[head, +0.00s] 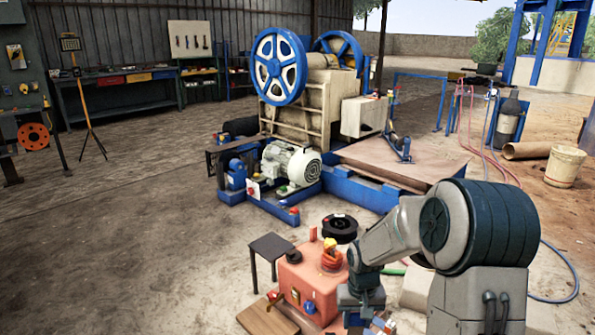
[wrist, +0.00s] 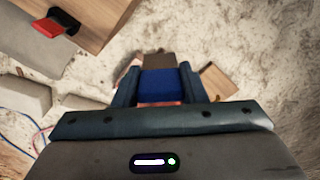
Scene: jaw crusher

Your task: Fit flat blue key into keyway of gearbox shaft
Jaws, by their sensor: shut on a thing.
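My gripper (wrist: 158,88) is shut on the flat blue key (wrist: 158,86), which shows between its two fingers in the wrist view. In the head view my wrist hangs low beside the right side of the orange-red gearbox (head: 300,285), and the fingertips and the key cannot be made out there. The gearbox carries a yellow and orange fitting (head: 331,255) and a dark round part on top. I cannot pick out the shaft's keyway in either view. The key shows no clear contact with the shaft.
A small dark table (head: 268,245) and a wooden board (head: 268,318) are left of the gearbox. A black reel (head: 340,228) lies behind it. The jaw crusher (head: 312,110) and a grey motor (head: 290,164) stand farther back. Open concrete floor lies to the left.

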